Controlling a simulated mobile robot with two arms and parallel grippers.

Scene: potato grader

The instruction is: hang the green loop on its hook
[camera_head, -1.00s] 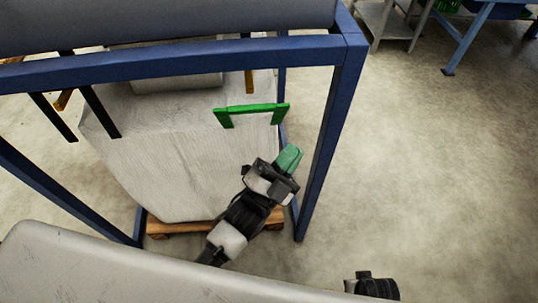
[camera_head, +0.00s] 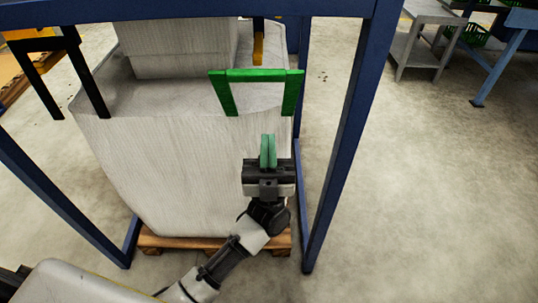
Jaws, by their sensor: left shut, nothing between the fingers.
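The green loop (camera_head: 257,76) stands at the right near corner of the pale bulk bag (camera_head: 185,165), with a top bar and two legs. An orange hook (camera_head: 258,48) with a dark upper part shows just behind and above the loop's bar. I cannot tell whether they touch, but the loop does not look hung on it. My left gripper (camera_head: 268,150) has green fingertips pressed together with nothing between them. It is in front of the bag, below the loop and apart from it. My right gripper is out of view.
A blue frame with a top beam (camera_head: 180,12) and a right post (camera_head: 342,140) surrounds the bag. A black loop (camera_head: 90,82) is at the bag's left corner. The bag stands on a wooden pallet (camera_head: 205,243). A grey table (camera_head: 425,48) is at back right; the floor between is clear.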

